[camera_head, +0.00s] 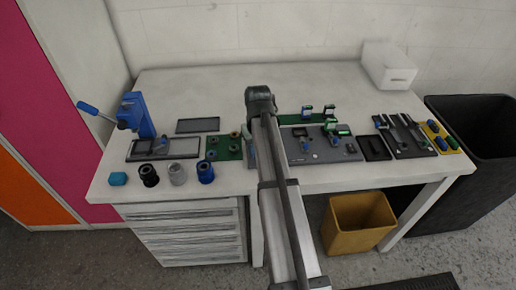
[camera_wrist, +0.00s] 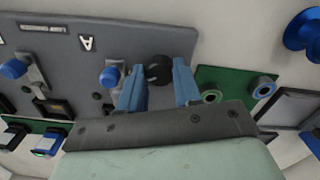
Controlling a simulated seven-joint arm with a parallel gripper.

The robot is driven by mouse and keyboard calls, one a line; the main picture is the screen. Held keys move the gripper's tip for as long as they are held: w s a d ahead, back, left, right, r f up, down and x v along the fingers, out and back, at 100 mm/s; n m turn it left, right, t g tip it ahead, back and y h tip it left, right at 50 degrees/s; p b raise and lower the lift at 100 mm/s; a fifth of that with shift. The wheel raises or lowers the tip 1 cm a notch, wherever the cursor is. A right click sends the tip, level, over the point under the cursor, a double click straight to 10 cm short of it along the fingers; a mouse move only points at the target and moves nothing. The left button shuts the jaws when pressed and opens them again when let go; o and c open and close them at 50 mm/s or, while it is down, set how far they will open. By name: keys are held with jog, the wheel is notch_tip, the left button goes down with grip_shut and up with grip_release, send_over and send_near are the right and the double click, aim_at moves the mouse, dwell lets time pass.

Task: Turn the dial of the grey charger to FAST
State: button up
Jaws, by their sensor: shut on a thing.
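The grey charger board (camera_wrist: 130,40) fills the upper left of the wrist view; a grey board (camera_head: 345,152) in the middle right of the table in the head view appears to be the same one. A black round dial (camera_wrist: 158,69) sits at its right edge, between the two blue fingers of my gripper (camera_wrist: 160,80). My gripper is shut on the dial. The dial's pointer and any FAST marking cannot be read. In the head view my arm hides the dial and fingertips.
A blue-capped clamp (camera_wrist: 110,76) stands close left of the fingers. A green board (camera_wrist: 222,82) with rings lies to their right. In the head view, a blue press (camera_head: 137,115) stands at left and a white box (camera_head: 388,66) at the back right. The table's back middle is clear.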

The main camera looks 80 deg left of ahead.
jog(key=shift+m, duration=0.8)
jog(key=o, duration=1)
jog(key=shift+o, duration=0.2)
notch_tip(320, 180, up, 14)
jog(key=shift+f, duration=0.15)
dwell(0.3)
